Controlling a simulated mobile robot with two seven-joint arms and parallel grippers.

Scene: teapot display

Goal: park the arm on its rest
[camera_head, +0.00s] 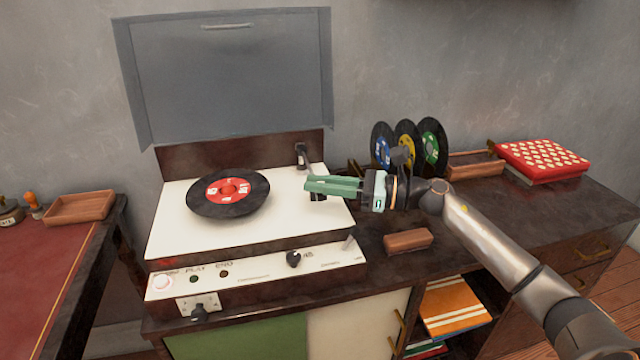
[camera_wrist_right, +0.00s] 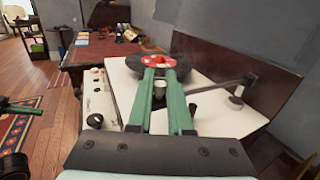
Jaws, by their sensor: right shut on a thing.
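The record player (camera_head: 165,225) has a white deck, with a black record with a red label (camera_head: 228,193) on its platter. My right gripper (camera_head: 308,187), with green fingers, is over the right part of the deck. It is shut on the thin grey tonearm (camera_wrist_right: 214,87), which runs from a pivot at the deck's right back to between the fingers in the right wrist view. The tonearm is mostly hidden by the fingers in the head view. A short post (camera_wrist_right: 238,97) stands near the pivot. What seems my left gripper (camera_wrist_right: 22,106) shows dark at the wrist view's left edge.
The grey lid (camera_head: 225,75) stands open behind. Three records in a rack (camera_head: 408,145), a wooden block (camera_head: 408,240), a wooden tray (camera_head: 475,165) and a red dotted box (camera_head: 542,158) are to the right. A red-topped desk (camera_head: 45,255) is left.

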